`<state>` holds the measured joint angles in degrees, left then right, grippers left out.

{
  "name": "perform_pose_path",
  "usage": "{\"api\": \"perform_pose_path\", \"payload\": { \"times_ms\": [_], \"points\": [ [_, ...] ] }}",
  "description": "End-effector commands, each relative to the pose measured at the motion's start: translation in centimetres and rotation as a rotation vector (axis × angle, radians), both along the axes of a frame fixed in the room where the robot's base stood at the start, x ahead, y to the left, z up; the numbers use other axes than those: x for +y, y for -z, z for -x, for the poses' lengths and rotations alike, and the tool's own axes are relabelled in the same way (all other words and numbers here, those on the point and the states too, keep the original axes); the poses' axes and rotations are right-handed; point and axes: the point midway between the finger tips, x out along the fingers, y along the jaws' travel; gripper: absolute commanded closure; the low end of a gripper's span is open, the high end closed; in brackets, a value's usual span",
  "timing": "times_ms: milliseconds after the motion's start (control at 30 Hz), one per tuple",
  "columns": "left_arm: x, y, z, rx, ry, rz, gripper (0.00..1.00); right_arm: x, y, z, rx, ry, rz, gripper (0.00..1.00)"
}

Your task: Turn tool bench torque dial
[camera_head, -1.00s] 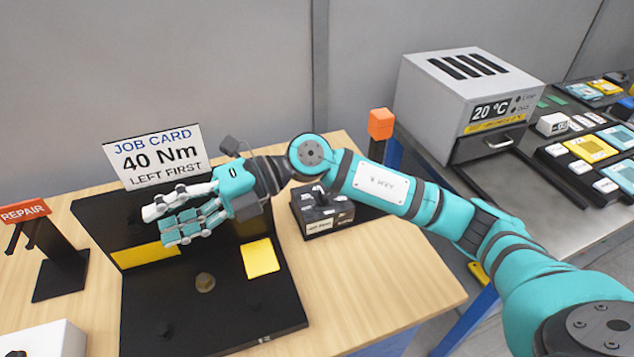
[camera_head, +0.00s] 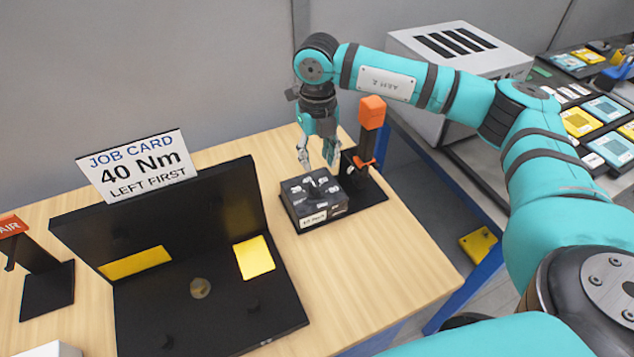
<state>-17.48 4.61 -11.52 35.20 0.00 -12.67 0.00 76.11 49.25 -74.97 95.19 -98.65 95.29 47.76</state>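The torque dial unit is a small black box (camera_head: 329,209) on a black base at the right part of the wooden bench. It has a dark knob (camera_head: 313,187) on top with pale marks around it and a white label in front, too small to read surely. My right gripper (camera_head: 317,164) points down just above and behind the knob, fingers apart and nothing seen between them. I cannot tell whether a fingertip touches the knob. A job card (camera_head: 140,165) reads "40 Nm, left first". My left gripper is not in view.
An orange-topped black post (camera_head: 371,115) stands close behind and right of the box. A black fixture with yellow pads (camera_head: 254,258) fills the bench's left middle. A repair stand (camera_head: 45,285) is at far left. Bare wood lies in front.

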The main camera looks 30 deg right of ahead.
Motion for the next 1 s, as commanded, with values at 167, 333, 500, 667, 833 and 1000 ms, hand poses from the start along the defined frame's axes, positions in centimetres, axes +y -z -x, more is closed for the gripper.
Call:
{"api": "perform_pose_path", "payload": {
  "times_ms": [167, 333, 500, 667, 833, 1000],
  "points": [
    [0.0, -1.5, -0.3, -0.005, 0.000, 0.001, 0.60, 0.0, 3.7, 0.1, 0.004, 0.001, 0.000, 0.63],
    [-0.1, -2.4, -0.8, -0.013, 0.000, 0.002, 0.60, 0.0, 7.1, 0.1, 0.004, -0.001, 0.000, 0.63],
    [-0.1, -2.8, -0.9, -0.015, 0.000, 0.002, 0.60, 0.1, 9.2, 0.1, 0.002, -0.001, -0.001, 0.63],
    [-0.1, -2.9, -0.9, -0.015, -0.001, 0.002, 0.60, 0.0, 10.0, 0.0, -0.001, -0.001, -0.001, 0.63],
    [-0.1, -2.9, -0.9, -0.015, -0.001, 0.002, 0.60, 0.0, 10.2, 0.0, -0.001, -0.001, -0.001, 0.63],
    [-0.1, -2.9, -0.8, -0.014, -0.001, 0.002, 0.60, 0.1, 10.1, 0.0, -0.001, -0.001, -0.002, 0.75]
  ]
}}
